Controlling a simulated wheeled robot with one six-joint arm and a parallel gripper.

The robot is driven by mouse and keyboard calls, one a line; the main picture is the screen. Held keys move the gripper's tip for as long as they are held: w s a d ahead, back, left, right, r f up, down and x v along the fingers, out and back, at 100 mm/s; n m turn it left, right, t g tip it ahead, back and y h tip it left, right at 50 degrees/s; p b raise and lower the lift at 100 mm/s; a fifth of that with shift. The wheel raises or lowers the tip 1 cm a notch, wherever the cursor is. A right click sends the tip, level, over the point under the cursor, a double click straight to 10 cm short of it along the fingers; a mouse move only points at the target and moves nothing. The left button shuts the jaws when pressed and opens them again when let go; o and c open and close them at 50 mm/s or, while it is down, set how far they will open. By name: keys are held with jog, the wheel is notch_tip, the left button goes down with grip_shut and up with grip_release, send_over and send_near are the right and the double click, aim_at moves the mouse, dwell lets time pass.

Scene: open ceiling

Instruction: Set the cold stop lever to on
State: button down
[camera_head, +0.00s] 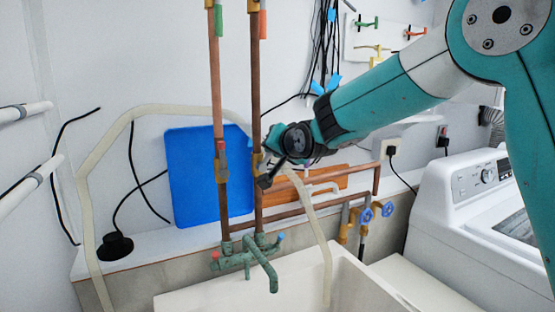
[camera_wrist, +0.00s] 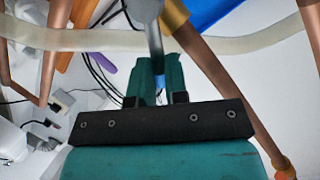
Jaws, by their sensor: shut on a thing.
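Two copper pipes rise from the sink faucet, each with a brass valve. The right pipe's valve (camera_head: 257,163) is partly covered by my gripper (camera_head: 270,167). In the wrist view, a grey stop lever (camera_wrist: 153,40) runs from this brass valve (camera_wrist: 173,14) down between the teal fingers of my gripper (camera_wrist: 156,88). Which pipe is cold is not marked clearly near the valve. The left pipe's valve (camera_head: 221,160) has a red part and stands clear of my gripper.
A green faucet (camera_head: 246,258) with red and blue knobs hangs over the white sink (camera_head: 185,302). A blue board (camera_head: 193,190) leans on the wall behind the pipes. A pale hose (camera_head: 318,225) passes close to my gripper. A washing machine (camera_head: 455,225) stands at right.

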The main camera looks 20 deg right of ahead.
jog(key=shift+s+a+r+n+h+b, duration=0.15)
jog(key=shift+a+r+n+h+b, duration=0.1)
jog(key=shift+a+n+h+b, duration=0.5)
jog(key=shift+d+n+y, duration=0.15)
jog(key=shift+n+y, duration=0.1)
jog(key=c, duration=1.1)
grip_release()
jog(key=shift+r, duration=0.1)
jog(key=b+v, duration=0.2)
jog(key=v, duration=0.6)
jog(key=b+v, duration=0.2)
jog(key=v, duration=0.7)
jog(key=shift+s+b, duration=0.3)
jog(key=shift+b, duration=0.1)
